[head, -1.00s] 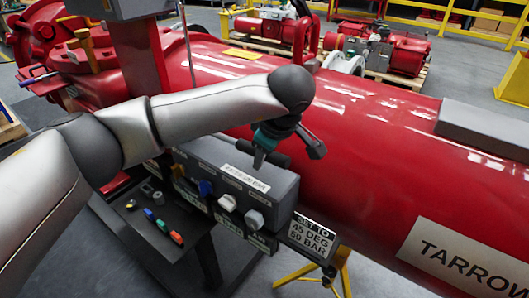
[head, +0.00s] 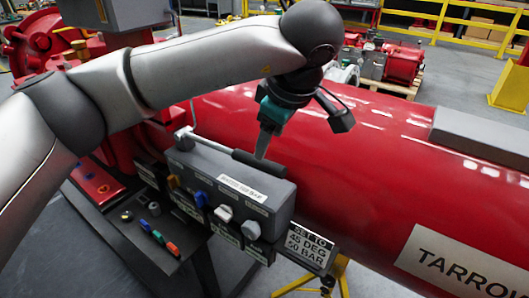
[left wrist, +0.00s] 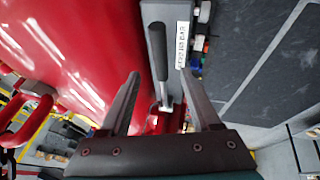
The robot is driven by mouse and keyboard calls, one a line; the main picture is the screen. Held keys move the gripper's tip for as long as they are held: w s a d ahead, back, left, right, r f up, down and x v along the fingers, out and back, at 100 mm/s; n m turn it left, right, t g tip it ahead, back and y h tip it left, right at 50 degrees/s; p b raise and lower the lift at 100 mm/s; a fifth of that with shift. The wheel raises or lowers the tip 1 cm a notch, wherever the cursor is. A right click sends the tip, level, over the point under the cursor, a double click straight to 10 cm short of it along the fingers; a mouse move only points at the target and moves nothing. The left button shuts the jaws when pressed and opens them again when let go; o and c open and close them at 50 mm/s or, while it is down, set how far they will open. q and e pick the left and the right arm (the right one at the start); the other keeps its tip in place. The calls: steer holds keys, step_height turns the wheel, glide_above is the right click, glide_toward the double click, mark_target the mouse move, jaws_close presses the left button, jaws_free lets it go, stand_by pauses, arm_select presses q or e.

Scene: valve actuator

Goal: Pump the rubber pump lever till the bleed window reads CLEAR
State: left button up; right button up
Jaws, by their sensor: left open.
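The pump lever has a pale metal rod and a black rubber grip (head: 259,164), and lies along the top of a grey control box (head: 200,160). In the left wrist view the grip (left wrist: 158,48) shows upright in the picture, in line with the gap between my fingers. My left gripper (head: 264,145) is open and points down at the grip in the head view. Its two fingers (left wrist: 159,76) stand apart with nothing held between them. I cannot tell how far the fingertips are from the grip. I cannot make out a bleed window reading. My right gripper is not in view.
Blue, white and grey knobs (head: 223,213) line the box front. A sign (head: 307,247) reads "SET TO 45 DEG 50 BAR". A dark shelf (head: 140,240) holds small coloured pieces. The large red cylinder (head: 380,190) runs behind the box.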

arm_select(q)
steer(key=shift+v, duration=2.25)
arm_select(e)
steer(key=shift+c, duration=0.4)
